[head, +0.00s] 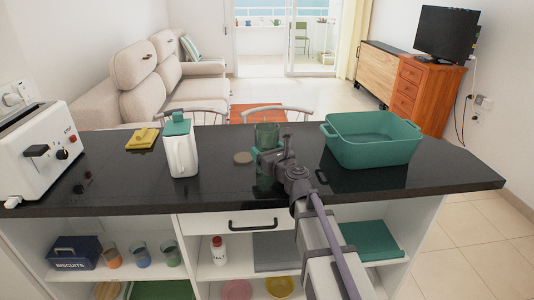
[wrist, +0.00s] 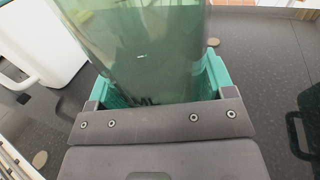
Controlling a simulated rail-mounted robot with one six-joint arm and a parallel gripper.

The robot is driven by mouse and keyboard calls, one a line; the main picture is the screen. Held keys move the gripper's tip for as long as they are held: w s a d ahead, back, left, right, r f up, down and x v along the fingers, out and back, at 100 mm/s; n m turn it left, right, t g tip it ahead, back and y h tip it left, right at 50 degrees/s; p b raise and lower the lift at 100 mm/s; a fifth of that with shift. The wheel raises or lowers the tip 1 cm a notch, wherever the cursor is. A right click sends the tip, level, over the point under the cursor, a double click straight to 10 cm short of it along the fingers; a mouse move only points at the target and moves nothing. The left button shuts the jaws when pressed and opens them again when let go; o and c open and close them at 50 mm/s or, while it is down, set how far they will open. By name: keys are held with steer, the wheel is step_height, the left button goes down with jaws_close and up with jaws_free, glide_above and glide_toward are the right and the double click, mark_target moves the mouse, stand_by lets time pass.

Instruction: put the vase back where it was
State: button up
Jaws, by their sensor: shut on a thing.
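The vase (head: 267,136) is clear green glass and stands roughly upright over the black counter, right of centre. My gripper (head: 268,156) is shut on it from the near side and hides its lower part in the head view. In the wrist view the vase (wrist: 150,45) fills the space between the teal pads of my gripper (wrist: 150,85). I cannot tell whether its base touches the counter. A round brown disc (head: 243,157) lies on the counter just left of the vase, with nothing on it.
A teal tub (head: 371,150) stands close to the right of my gripper. The counter (head: 215,178) between jug and disc is clear.

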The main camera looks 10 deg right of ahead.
steer(key=o, duration=1.2)
steer(key=shift+r+p, duration=0.3)
steer(key=shift+p, duration=0.1)
steer(key=v, duration=0.7)
steer(key=shift+s+d+f, duration=0.1)
steer(key=shift+s+f, duration=0.05)
steer(key=shift+s, duration=0.15)
